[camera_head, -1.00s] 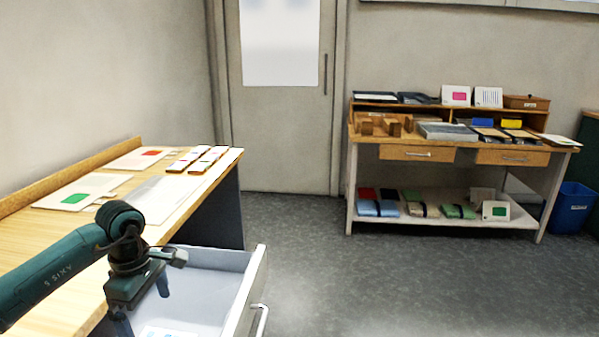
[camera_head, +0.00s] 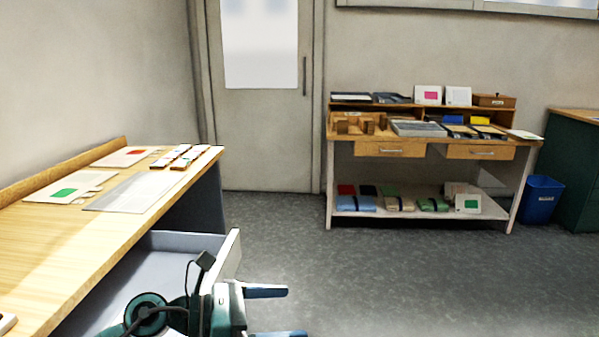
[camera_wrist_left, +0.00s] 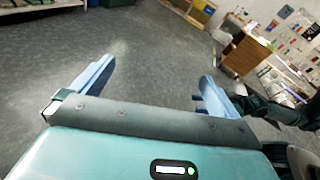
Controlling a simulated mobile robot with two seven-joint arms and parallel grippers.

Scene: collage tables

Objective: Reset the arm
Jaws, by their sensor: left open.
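My left gripper (camera_head: 275,312) is at the bottom middle of the head view, with its blue fingers pointing right. It is beside the open drawer (camera_head: 165,242), on its right, over the grey floor. In the left wrist view the left gripper (camera_wrist_left: 157,75) has its two fingers wide apart with only floor between them, so it is open and empty.
The wooden desk (camera_head: 50,240) on the left holds cards and small tiles. The drawer stands open below it. A workbench (camera_head: 400,152) with trays and folded cloths stands across the room, with a blue bin (camera_head: 541,200) beside it. The floor between is clear.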

